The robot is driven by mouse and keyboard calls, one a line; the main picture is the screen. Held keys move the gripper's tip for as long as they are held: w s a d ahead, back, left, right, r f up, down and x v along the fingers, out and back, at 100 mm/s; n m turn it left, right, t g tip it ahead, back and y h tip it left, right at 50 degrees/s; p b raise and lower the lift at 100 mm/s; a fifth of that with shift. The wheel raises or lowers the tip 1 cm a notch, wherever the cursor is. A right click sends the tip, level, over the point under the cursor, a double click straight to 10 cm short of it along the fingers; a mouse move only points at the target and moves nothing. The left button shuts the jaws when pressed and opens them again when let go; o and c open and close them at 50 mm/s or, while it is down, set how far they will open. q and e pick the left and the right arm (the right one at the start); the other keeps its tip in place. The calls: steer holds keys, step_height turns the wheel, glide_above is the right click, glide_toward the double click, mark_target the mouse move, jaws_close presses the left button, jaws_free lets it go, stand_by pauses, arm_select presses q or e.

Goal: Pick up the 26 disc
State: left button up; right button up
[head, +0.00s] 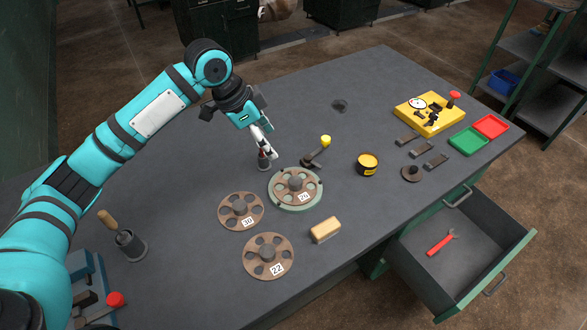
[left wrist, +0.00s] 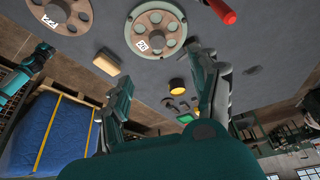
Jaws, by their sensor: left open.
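The 26 disc (head: 294,184) is a brown round plate with holes and a grey hub, lying on a pale green round base on the table. Its small white label faces the near side. It also shows in the left wrist view (left wrist: 157,22) at the top, beyond the fingertips. My left gripper (head: 268,150) is above the table, behind and left of the disc in the head view. In the left wrist view its two fingers (left wrist: 163,72) are spread with nothing between them.
The 30 disc (head: 240,211) and 22 disc (head: 268,256) lie nearby. A tan block (head: 325,230), a yellow tin (head: 367,164) and a yellow-knobbed lever (head: 318,153) stand around. A red-handled tool (head: 263,160) is close to my left gripper. An open drawer (head: 470,250) juts out front right.

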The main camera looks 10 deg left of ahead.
arm_select(q)
glide_toward(296, 180)
steer(key=p+x, duration=0.1)
steer(key=x, duration=0.2)
steer(key=shift+a+f, duration=0.1)
steer(key=shift+f, duration=0.4)
steer(key=x, duration=0.2)
steer(key=p+x, duration=0.1)
steer(key=x, duration=0.2)
steer(key=shift+d, duration=0.2)
steer(key=c, duration=1.2)
steer(key=shift+r, duration=0.1)
jaws_close()
arm_select(e)
steer(key=s+r, duration=0.2)
steer(key=shift+s+d+r, duration=0.2)
steer(key=shift+s+r, duration=0.05)
steer(key=shift+s, duration=0.05)
